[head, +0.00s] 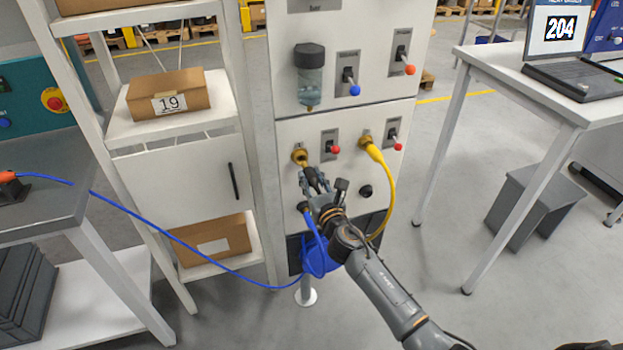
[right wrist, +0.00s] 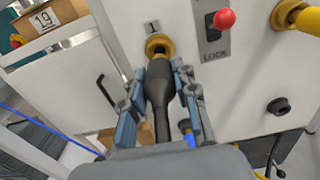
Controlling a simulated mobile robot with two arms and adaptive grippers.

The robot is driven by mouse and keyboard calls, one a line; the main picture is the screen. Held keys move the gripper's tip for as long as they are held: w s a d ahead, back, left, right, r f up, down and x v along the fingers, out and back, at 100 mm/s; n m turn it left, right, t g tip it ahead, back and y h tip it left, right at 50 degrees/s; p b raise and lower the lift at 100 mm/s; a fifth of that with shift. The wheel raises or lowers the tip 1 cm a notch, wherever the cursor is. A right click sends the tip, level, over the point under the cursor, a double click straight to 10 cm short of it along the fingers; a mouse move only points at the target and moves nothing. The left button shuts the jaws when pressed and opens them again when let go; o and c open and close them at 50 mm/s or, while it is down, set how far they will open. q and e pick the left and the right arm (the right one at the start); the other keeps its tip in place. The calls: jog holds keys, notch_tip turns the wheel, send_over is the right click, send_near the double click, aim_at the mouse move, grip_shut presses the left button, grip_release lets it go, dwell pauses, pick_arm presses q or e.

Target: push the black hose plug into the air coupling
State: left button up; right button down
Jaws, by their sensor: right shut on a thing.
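The black hose plug (right wrist: 158,88) lies between the fingers of my right gripper (right wrist: 163,82), which is shut on it. Its tip points at the brass air coupling (right wrist: 160,41) marked 1 and overlaps its ring in the right wrist view. How deep the tip sits, I cannot tell. In the head view the coupling (head: 299,155) is on the lower left of the white panel, with my right gripper (head: 313,180) just below it. The gripper hides most of the plug there. My left gripper is not in view.
A yellow hose (head: 388,190) sits in the second coupling to the right. Red-knobbed lever valves (head: 331,148) are beside the couplings. A black round knob (head: 365,191) is lower right. A blue hose (head: 210,252) runs left to a bench. A shelf (head: 180,125) stands left of the panel.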

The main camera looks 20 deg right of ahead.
aim_at(307, 171)
jog(key=shift+w+a+b, duration=0.1)
jog(key=shift+w+b, duration=0.5)
jog(key=shift+w, duration=1.1)
dwell(0.5)
jog(key=c, duration=1)
grip_release()
jog(key=shift+o, duration=0.2)
jog(key=shift+s, duration=0.15)
